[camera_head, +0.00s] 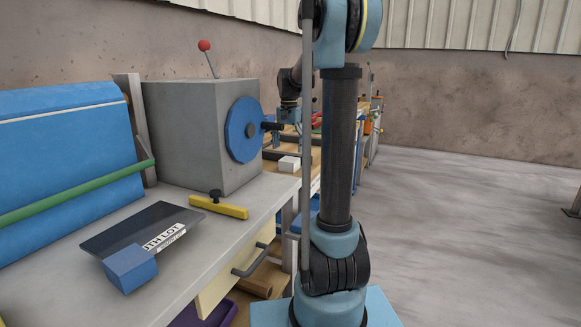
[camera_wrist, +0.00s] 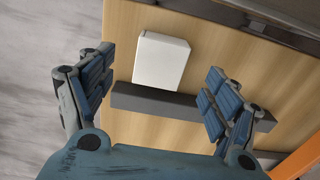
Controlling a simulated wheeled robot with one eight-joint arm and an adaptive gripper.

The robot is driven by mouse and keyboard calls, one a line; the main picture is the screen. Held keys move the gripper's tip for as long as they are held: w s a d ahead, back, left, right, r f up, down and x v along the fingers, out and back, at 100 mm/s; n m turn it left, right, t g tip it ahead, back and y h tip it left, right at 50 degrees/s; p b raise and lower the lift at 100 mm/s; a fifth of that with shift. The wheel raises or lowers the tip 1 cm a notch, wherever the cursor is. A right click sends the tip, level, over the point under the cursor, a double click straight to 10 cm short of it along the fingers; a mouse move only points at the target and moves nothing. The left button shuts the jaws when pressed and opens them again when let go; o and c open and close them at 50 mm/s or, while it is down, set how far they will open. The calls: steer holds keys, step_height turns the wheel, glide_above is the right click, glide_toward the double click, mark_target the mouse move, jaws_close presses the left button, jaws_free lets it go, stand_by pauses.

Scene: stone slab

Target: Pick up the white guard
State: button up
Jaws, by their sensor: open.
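The white guard is a small white block (camera_wrist: 160,60) on a wooden surface in the wrist view, beside a dark grey bar. It also shows in the head view (camera_head: 289,164), beyond the grey machine. My gripper (camera_wrist: 158,76) is open, with its two blue fingers to the left and right of the block and a gap on each side. Nothing is held. In the head view my gripper (camera_head: 289,116) is small and partly hidden, above the white block.
A dark grey bar (camera_wrist: 190,107) lies along the block's near side in the wrist view. The grey machine with a blue disc (camera_head: 243,130) stands left of my arm. A yellow bar (camera_head: 220,207) and a dark plate (camera_head: 140,229) lie on the front bench.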

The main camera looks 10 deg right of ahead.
mark_target(289, 160)
steer(key=shift+w+f, duration=0.2)
steer(key=shift+f, duration=3.45)
steer(key=c, duration=1.1)
